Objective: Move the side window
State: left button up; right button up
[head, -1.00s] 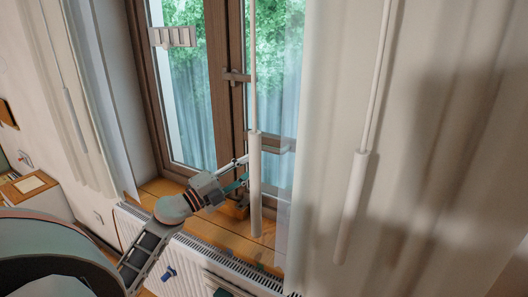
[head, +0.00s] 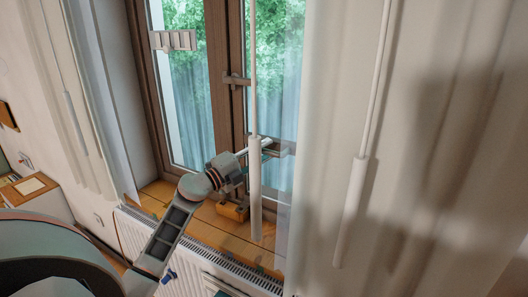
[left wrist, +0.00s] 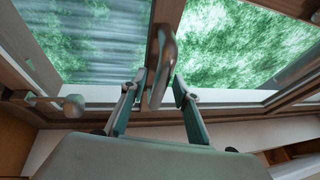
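The brown-framed window (head: 218,80) has two glass panes with green trees behind, and a handle (head: 237,79) on its middle post. My left gripper (head: 272,147) is low in front of the right pane, partly hidden by a hanging white rod. In the left wrist view, the left gripper (left wrist: 158,88) is open, its two fingers apart. A curved metal handle (left wrist: 163,62) on the window frame lies between and beyond the fingertips. I cannot tell whether either finger touches it. My right gripper is not in view.
A white curtain rod (head: 255,185) hangs close in front of the gripper. A wooden sill (head: 215,230) and a white radiator (head: 195,270) lie below the window. A second rod (head: 352,205) and pale curtain are at right. A small wooden block (head: 232,211) is on the sill.

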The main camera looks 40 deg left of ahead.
aim_at(269, 148)
pick_arm(q)
jog(key=shift+c, duration=0.3)
grip_shut()
jog(key=shift+w+b, duration=0.2)
jog(key=shift+b, duration=0.25)
jog(key=w+h+b, duration=0.1)
jog(key=b, duration=0.1)
jog(key=w+a+m+g+h+b, duration=0.1)
jog(key=w+b, duration=0.1)
jog(key=w+m+h+b, duration=0.1)
jog(key=b, duration=0.1)
jog(key=shift+w+a+f+g+h, duration=0.15)
jog(key=shift+a+f+g+h, duration=0.15)
jog(key=shift+g+h, duration=0.1)
jog(key=shift+w+r+m+h+b, duration=0.15)
jog(key=shift+w+m+h+b, duration=0.2)
jog(key=shift+b, duration=0.3)
jog(key=shift+r, duration=0.15)
jog(key=shift+o, duration=0.3)
grip_release()
